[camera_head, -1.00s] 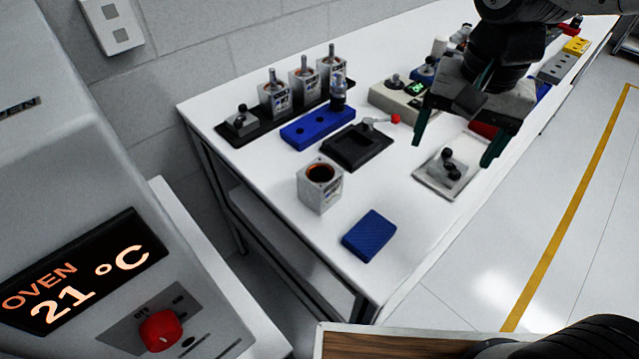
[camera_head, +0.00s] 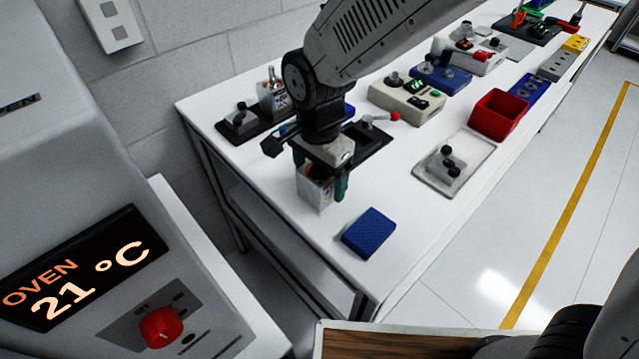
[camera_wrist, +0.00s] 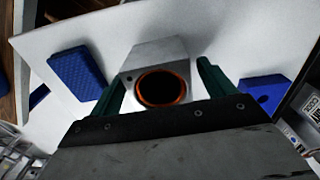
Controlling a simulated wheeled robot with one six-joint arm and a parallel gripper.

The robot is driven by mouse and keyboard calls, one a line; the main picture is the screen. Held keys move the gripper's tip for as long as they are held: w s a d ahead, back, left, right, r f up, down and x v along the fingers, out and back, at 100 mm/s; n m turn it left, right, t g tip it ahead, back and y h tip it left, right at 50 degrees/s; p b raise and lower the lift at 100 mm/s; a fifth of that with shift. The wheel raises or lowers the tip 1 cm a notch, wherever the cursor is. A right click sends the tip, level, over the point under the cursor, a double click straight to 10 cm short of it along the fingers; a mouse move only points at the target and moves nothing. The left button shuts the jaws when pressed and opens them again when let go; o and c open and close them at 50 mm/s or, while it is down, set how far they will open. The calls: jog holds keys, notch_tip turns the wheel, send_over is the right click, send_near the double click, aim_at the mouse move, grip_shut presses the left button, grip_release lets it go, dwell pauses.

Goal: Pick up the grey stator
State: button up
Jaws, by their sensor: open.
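The grey stator (camera_head: 313,191) is a square block with a round copper-lined bore, standing on the white table. My gripper (camera_head: 322,180) is directly above it, pointing down, with its green fingers open on either side of it. In the wrist view the stator (camera_wrist: 150,55) sits between the two fingertips of my gripper (camera_wrist: 163,75), and its dark bore faces the camera. A gap shows beside the fingers, so they do not look closed on it.
A blue pad (camera_head: 369,233) lies close by at the front of the table (camera_head: 270,215). Behind my gripper are a black fixture (camera_head: 372,150) and a rack with a motor unit (camera_head: 272,97). A tray (camera_head: 470,150) and a red bin (camera_head: 499,115) stand to the right.

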jog(key=shift+f, duration=1.35)
jog(key=c, duration=1.3)
jog(key=shift+c, duration=1)
jog(key=shift+w+r, duration=0.1)
jog(key=shift+r, duration=0.05)
